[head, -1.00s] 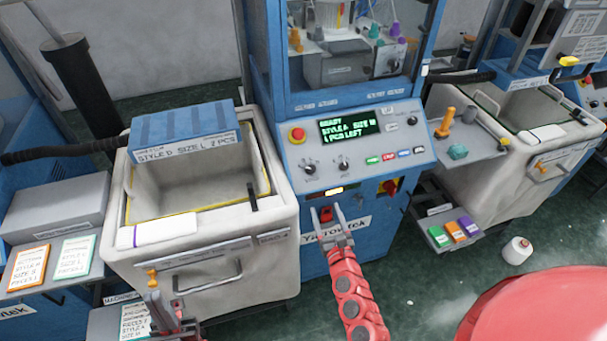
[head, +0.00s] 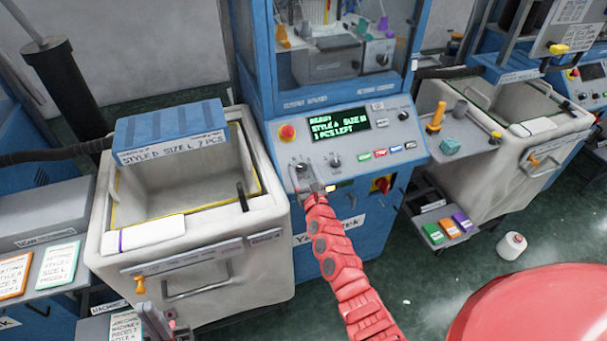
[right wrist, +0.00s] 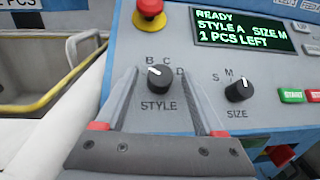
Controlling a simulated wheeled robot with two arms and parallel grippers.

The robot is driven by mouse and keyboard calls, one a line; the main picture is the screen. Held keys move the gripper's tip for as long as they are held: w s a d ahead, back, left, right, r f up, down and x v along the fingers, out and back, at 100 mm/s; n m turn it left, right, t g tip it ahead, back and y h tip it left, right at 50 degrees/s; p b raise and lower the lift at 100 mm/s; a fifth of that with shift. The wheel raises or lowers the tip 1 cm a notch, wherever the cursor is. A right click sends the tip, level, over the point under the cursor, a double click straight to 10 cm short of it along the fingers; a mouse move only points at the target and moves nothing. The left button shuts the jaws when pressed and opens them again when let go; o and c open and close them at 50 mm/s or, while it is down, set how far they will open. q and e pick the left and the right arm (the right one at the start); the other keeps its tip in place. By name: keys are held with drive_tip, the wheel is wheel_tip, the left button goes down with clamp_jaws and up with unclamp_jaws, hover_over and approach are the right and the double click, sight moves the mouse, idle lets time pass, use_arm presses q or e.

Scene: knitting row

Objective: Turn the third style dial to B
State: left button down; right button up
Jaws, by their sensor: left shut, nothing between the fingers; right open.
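The STYLE dial (right wrist: 159,78) is a black knob with a white mark pointing up and left, towards B; B, C and D show around it, and A is not visible. It also shows on the middle machine's panel in the head view (head: 299,168). The screen (right wrist: 245,28) reads READY, STYLE A, SIZE M, 1 PCS LEFT. My right gripper (head: 313,187) is open at the panel, its fingers either side of the dial in the right wrist view; I cannot tell whether they touch it. My left gripper (head: 158,322) is shut and empty at the bottom left.
The SIZE dial (right wrist: 239,88) sits right of the STYLE dial, with coloured buttons (head: 380,153) beyond. A red stop button (right wrist: 150,10) is above it. A pale bin (head: 190,264) stands left of the machine. A white cone (head: 511,246) is on the floor at right.

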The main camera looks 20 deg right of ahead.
drive_tip(key=shift+c, duration=0.3)
clamp_jaws()
drive_tip(key=shift+r+m+h+p, duration=0.2)
drive_tip(key=shift+m+h+p, duration=0.1)
drive_tip(key=shift+p, duration=0.4)
drive_tip(key=m+h+p, duration=0.1)
drive_tip(key=p, duration=0.1)
drive_tip(key=m+g+h+p, duration=0.1)
drive_tip(key=m+p, duration=0.1)
drive_tip(key=shift+a+r+h, duration=0.1)
drive_tip(key=shift+a+h, duration=0.2)
drive_tip(key=shift+a, duration=0.05)
drive_tip(key=m+g+h+p, duration=0.1)
drive_tip(key=m+h, duration=0.1)
drive_tip(key=m, duration=0.1)
drive_tip(key=shift+w+a+h, duration=0.1)
drive_tip(key=shift+h, duration=0.2)
drive_tip(key=shift+a+m+g+h, duration=0.1)
drive_tip(key=shift+m+g+h, duration=0.85)
drive_tip(key=shift+m, duration=0.75)
drive_tip(key=shift+m+g, duration=0.25)
drive_tip(key=shift+m, duration=0.05)
drive_tip(key=shift+o, duration=0.3)
unclamp_jaws()
drive_tip(key=shift+w, duration=0.1)
